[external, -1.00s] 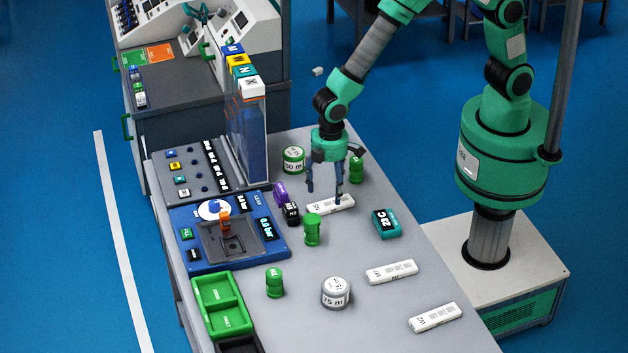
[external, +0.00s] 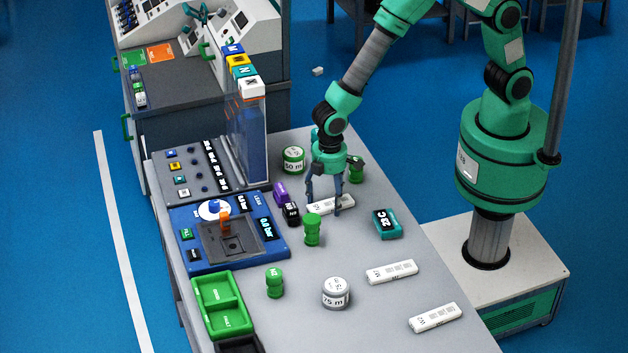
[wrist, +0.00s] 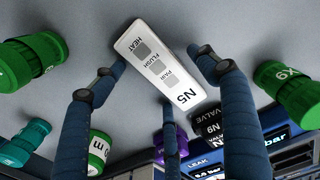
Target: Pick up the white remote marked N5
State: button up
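The white remote marked N5 (wrist: 162,68) lies flat on the grey table, its label readable in the wrist view. In the external view the remote (external: 331,206) lies under my gripper (external: 325,208). In the wrist view my gripper (wrist: 160,75) is open. Whether the fingertips touch the table is hard to tell.
Close by stand a green cylinder (external: 312,230), another green cylinder (external: 357,170), a black valve piece (external: 291,213) and a purple piece (external: 281,192). Two other white remotes (external: 391,271) (external: 435,317) and a teal box (external: 386,223) lie to the right. The table between them is clear.

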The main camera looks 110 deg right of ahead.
aim_at(330, 200)
jog(key=c, duration=1.2)
jog(key=shift+o, duration=0.2)
jog(key=shift+r, duration=0.1)
jog(key=shift+r, duration=0.5)
jog(key=r, duration=0.1)
jog(key=r+p, duration=0.1)
jog(key=shift+s+r, duration=0.3)
jog(key=shift+r, duration=0.05)
jog(key=s+p, duration=0.1)
jog(key=s, duration=0.4)
jog(key=s+d+p, duration=0.1)
jog(key=s, duration=0.4)
jog(key=s+r+p, duration=0.1)
jog(key=s, duration=0.4)
jog(key=shift+s+d+r, duration=0.1)
jog(key=shift+s+d, duration=0.05)
jog(key=shift+d, duration=0.2)
